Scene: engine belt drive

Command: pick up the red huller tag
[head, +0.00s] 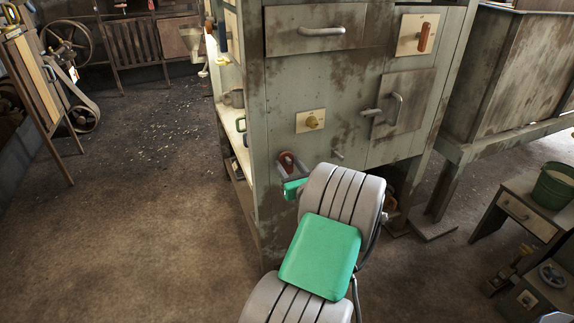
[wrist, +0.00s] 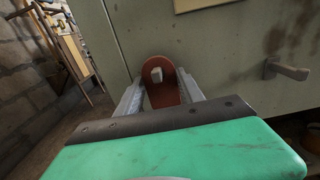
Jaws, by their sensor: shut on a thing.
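The red huller tag (wrist: 163,94) is a flat red-brown piece with a rounded top and a hole. In the wrist view it stands upright between the two metal fingers of my gripper (wrist: 160,82), which is shut on it. A small pale block shows at the tag's hole; I cannot tell whether it is a peg in the hole or something behind it. In the head view the tag (head: 285,159) shows as a small red-brown patch beyond my green wrist, close to the grey cabinet front. My arm hides part of the gripper there.
The worn grey cabinet (head: 284,92) stands right in front, with a drawer handle (head: 322,31), a door handle (head: 397,106) and a brass knob (head: 312,122). A green bucket (head: 553,187) stands at right.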

